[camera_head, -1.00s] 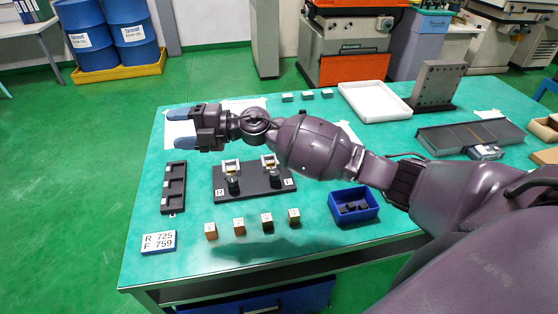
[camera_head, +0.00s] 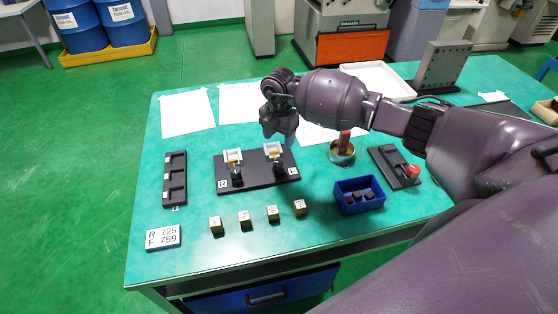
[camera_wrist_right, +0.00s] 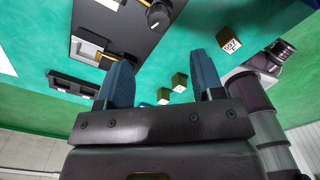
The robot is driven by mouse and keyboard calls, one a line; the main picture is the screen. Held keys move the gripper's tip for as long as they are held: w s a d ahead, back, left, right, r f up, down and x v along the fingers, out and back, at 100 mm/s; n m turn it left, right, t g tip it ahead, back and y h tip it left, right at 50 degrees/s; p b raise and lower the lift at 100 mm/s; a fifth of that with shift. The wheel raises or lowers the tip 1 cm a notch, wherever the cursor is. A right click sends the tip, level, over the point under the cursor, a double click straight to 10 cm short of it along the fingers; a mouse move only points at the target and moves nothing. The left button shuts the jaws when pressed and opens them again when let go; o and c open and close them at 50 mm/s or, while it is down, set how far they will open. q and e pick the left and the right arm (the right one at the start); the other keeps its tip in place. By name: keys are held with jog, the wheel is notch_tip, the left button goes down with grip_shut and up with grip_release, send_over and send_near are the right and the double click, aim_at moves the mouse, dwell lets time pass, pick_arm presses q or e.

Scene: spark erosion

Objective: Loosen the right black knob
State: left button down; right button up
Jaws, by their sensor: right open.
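A black plate (camera_head: 257,184) on the green table carries two fixtures, each with a pale clamp and a black knob. The right black knob (camera_head: 279,168) stands in front of the right clamp (camera_head: 272,149); the left knob (camera_head: 236,176) is beside the R label. In the right wrist view, what looks like the right knob (camera_wrist_right: 158,15) is at the top edge, beyond the fingers. My right gripper (camera_head: 283,137) points down just behind and above the right fixture, apart from the knob. Its two blue fingers (camera_wrist_right: 163,78) are open with nothing between them. My left gripper is not seen.
Several small cubes (camera_head: 272,213) stand in front of the plate. A blue bin (camera_head: 360,201) with dark pieces and a round tin (camera_head: 342,158) are to the right. A black device with a red button (camera_head: 411,171) lies further right. A black tray (camera_head: 175,180) lies left.

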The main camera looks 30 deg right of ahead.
aim_at(279, 162)
notch_tip(279, 162, down, 11)
jog(key=shift+r, duration=0.2)
dwell(0.3)
jog(key=shift+c, duration=0.3)
jog(key=c, duration=0.9)
jog(key=shift+o, duration=0.2)
